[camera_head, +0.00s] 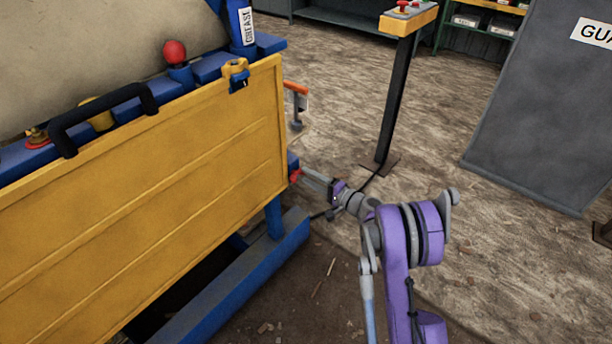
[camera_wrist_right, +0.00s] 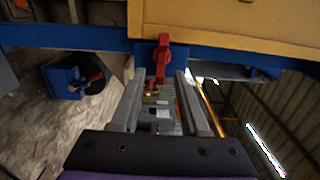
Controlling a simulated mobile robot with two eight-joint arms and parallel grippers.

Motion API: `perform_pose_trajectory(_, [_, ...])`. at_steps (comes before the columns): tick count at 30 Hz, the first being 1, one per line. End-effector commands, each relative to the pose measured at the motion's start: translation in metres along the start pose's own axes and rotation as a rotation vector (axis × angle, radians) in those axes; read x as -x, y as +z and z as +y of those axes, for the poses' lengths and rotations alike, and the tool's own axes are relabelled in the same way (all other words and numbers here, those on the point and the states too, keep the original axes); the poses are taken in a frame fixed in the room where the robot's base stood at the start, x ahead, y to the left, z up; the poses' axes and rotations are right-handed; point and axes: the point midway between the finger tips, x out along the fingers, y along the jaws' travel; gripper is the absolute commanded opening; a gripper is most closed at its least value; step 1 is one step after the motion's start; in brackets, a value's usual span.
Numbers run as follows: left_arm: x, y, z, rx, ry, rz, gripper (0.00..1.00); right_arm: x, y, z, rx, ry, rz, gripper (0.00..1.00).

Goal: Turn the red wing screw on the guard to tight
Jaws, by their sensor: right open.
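The red wing screw (camera_head: 295,176) sits at the lower right corner of the yellow guard (camera_head: 200,190). In the right wrist view the wing screw (camera_wrist_right: 163,58) stands upright against a blue bracket, below the yellow guard's edge (camera_wrist_right: 230,25). My right gripper (camera_head: 309,178) has reached the screw from the right. In the wrist view its two fingers (camera_wrist_right: 161,85) are spread apart, with the screw between and just beyond their tips. I cannot tell whether either finger touches it. My left gripper is not in view.
A blue frame beam (camera_head: 240,280) runs under the guard. An orange-handled part (camera_head: 296,88) sticks out above the screw. A post with a yellow control box (camera_head: 408,20) stands behind my right arm. A grey panel (camera_head: 540,110) stands at the right.

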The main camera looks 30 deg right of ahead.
Motion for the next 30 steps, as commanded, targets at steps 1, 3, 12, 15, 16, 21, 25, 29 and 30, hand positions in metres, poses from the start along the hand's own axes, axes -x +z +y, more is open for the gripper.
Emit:
perform_pose_trajectory(1, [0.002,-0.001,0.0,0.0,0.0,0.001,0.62,0.01,-0.001,-0.001,0.001,0.0,0.002,0.45])
perform_pose_trajectory(3, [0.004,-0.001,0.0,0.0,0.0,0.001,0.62,0.025,-0.001,-0.002,0.002,0.0,0.004,0.45])
perform_pose_trajectory(12, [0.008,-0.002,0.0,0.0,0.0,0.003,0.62,0.079,0.0,-0.001,0.001,0.001,0.002,0.45])
perform_pose_trajectory(15, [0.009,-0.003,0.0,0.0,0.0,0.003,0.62,0.087,0.0,-0.001,0.001,0.001,0.001,0.45])
perform_pose_trajectory(16, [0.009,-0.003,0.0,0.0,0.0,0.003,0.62,0.088,0.0,-0.001,0.001,0.001,0.0,0.45])
perform_pose_trajectory(21, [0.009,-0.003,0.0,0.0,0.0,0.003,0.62,0.091,0.001,0.0,0.001,0.001,-0.001,0.45])
perform_pose_trajectory(25, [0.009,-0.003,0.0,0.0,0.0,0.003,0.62,0.091,0.001,0.0,0.001,0.001,-0.001,0.45])
perform_pose_trajectory(29, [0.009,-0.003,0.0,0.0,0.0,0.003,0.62,0.09,0.001,0.0,0.001,0.0,-0.001,0.45])
perform_pose_trajectory(30, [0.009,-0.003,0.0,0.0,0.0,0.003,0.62,0.09,0.001,0.0,0.001,0.0,-0.001,0.45])
